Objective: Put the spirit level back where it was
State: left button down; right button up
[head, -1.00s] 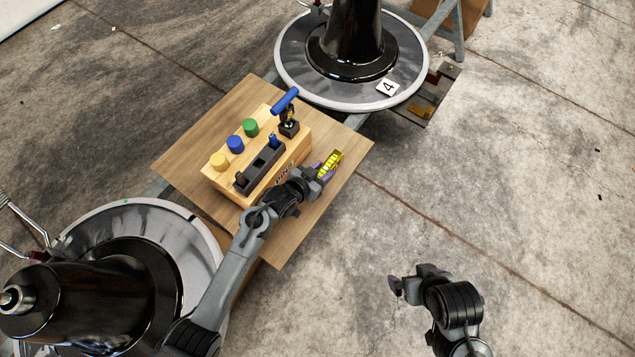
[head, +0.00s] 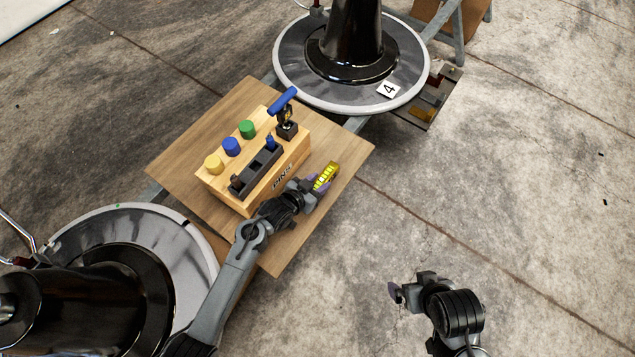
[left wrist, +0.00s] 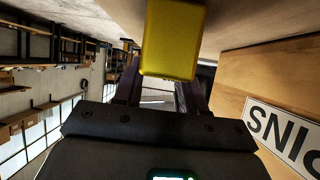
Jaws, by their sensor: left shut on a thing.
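The yellow spirit level (head: 326,177) is held in my left gripper (head: 316,187), over the right part of the wooden board (head: 345,150). It also shows in the left wrist view (left wrist: 172,40), yellow and close up between the fingers. The level is apart from the wooden box (head: 225,196), off its lettered side. In the head view I cannot tell whether it touches the board. My right gripper (head: 398,291) is over the bare floor at lower right, with no object visible in it; its finger gap is too small to make out.
The box top carries yellow, blue and green knobs, a black slotted tray (head: 257,172) and a blue T-handled tool (head: 283,101). The floor to the right is clear.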

pick_arm(q)
jog(key=shift+f, duration=0.15)
jog(key=c, duration=0.6)
grip_release()
jog(key=shift+c, duration=0.2)
jog(key=shift+s+a+r, duration=0.1)
jog(key=shift+s+r, duration=0.05)
jog(key=shift+r, duration=0.15)
jog(key=s+a+r+n+g+y+p, duration=0.1)
jog(key=s+a+r+g+y+p, duration=0.1)
jog(key=s+a+r, duration=0.3)
jog(key=s+a+r+n+g+y+p, duration=0.2)
jog(key=s+a+r, duration=0.3)
jog(key=s, duration=0.9)
jog(key=s+a+r+n+g+y+p, duration=0.2)
jog(key=s+a+r, duration=0.3)
jog(key=s+a, duration=0.4)
jog(key=shift+s+a+r+y+p, duration=0.25)
jog(key=shift+s+y+p, duration=0.15)
jog(key=shift+y, duration=0.1)
